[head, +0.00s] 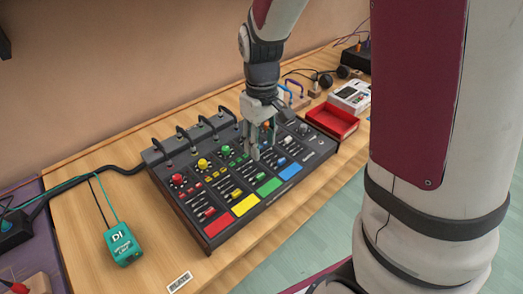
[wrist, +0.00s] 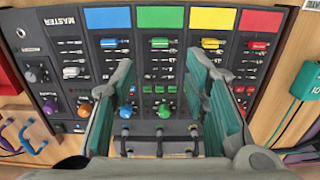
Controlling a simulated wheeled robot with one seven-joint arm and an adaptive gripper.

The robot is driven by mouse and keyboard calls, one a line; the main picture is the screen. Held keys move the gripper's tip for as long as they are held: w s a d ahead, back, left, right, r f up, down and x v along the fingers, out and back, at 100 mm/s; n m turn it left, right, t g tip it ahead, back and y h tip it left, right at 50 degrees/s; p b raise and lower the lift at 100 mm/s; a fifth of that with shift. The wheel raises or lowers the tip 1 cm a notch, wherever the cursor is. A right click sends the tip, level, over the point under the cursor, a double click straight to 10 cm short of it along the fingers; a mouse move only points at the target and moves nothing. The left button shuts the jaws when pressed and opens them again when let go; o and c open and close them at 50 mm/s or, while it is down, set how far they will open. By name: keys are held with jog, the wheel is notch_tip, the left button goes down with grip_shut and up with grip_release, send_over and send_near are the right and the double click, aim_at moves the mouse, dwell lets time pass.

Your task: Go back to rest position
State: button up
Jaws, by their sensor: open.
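My gripper (head: 262,135) hangs above the right half of a black mixer (head: 190,211). Its fingers are apart and nothing is between them. In the wrist view my gripper (wrist: 163,85) reaches over the mixer (wrist: 68,50), with the blue and green channels between the fingers. The mixer has red, yellow, green and blue pads, with knobs and sliders in each channel. I cannot tell whether the fingertips touch the panel. My gripper and wrist hide part of the mixer's right side and back in the head view.
A teal DI box (head: 122,245) stands left of the mixer. A red tray (head: 333,120) and a white box (head: 352,96) stand to its right. Black cables arch along the mixer's back edge. A wall rises behind.

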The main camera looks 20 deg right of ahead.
jog(key=shift+r, duration=0.15)
dwell(0.3)
jog(key=s+r+m+t, duration=0.1)
jog(key=s+r+t, duration=0.1)
jog(key=s+r, duration=0.5)
jog(key=s+a+r+m+t, duration=0.1)
jog(key=s+r+m+t, duration=0.1)
jog(key=s+r, duration=0.5)
jog(key=s, duration=0.5)
jog(key=shift+s+a+r+m, duration=0.25)
jog(key=shift+s+r+m, duration=0.05)
jog(key=shift+s+r, duration=0.05)
jog(key=shift+w+d, duration=0.15)
jog(key=shift+d, duration=0.4)
